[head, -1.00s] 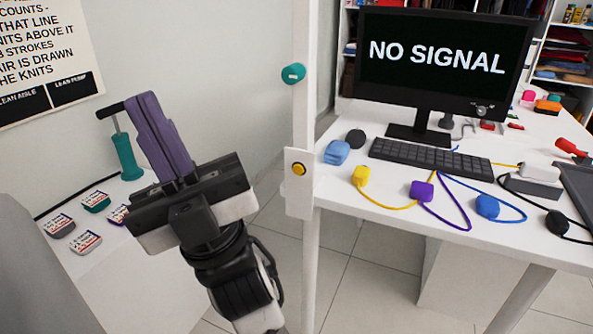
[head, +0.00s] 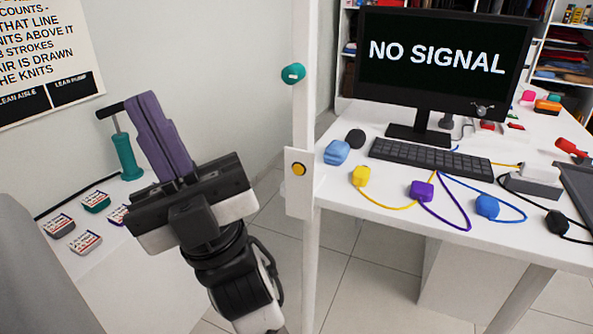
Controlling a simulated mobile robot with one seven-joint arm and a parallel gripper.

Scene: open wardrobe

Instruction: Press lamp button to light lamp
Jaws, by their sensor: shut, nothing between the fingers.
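A round yellow button (head: 299,169) sits on a white plate (head: 298,195) fixed to a white upright post (head: 305,90). A teal knob (head: 293,74) is on the same post, higher up. I cannot tell which of these is the lamp button or the lamp; neither looks lit. My gripper (head: 151,102) is shut and empty, its purple fingers together and pointing up and slightly left. It is left of the post and clear of the yellow button and the knob.
A desk at right holds a monitor (head: 440,60) reading "NO SIGNAL", a keyboard (head: 430,157) and several corded plugs, including a yellow one (head: 360,176). A teal pump (head: 127,157) and several small tins stand on the white surface at left.

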